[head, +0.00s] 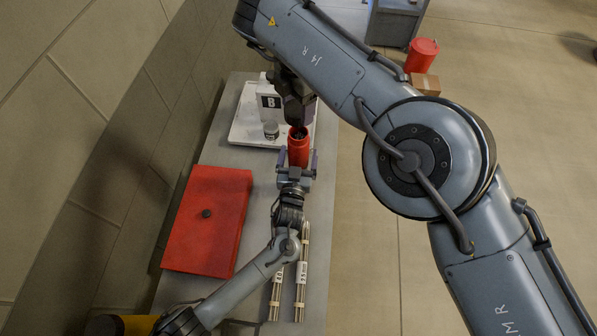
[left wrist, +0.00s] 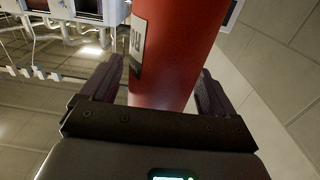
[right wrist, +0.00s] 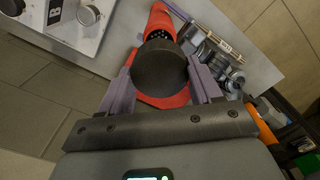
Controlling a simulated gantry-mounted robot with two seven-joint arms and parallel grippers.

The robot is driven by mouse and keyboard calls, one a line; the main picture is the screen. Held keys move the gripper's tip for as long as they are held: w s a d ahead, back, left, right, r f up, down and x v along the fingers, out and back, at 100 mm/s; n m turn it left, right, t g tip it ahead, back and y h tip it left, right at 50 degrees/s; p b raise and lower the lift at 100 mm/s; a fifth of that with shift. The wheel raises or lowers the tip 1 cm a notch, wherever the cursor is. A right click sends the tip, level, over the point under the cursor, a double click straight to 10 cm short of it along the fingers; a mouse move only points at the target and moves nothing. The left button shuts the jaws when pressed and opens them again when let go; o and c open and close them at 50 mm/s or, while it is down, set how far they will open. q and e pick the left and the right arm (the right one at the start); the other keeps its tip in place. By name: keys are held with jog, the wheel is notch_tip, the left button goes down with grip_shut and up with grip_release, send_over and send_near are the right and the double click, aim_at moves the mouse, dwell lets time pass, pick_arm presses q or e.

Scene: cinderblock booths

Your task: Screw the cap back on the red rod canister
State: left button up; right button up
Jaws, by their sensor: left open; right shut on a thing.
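The red rod canister (head: 299,152) stands upright on the bench in the head view, its open top showing dark. It also shows in the left wrist view (left wrist: 175,50), with a pale label. My left gripper (left wrist: 158,88) is open, its fingers either side of the canister's body. My right gripper (right wrist: 160,88) is shut on the dark round cap (right wrist: 159,68). In the head view the right gripper (head: 297,112) is just above and beyond the canister's mouth. The cap looks apart from the canister (right wrist: 160,20); the exact gap is unclear.
A flat red case (head: 208,220) lies on the left of the bench. Labelled rods (head: 301,275) lie at the near right. A wall borders the left.

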pick_arm(q)
jog(key=shift+w, duration=0.55)
jog(key=c, duration=1.5)
pick_arm(e)
jog(key=shift+d+f, duration=0.1)
jog(key=shift+f, duration=2.4)
jog(key=shift+f, duration=0.15)
jog(key=shift+f, duration=0.75)
jog(key=shift+f, duration=0.55)
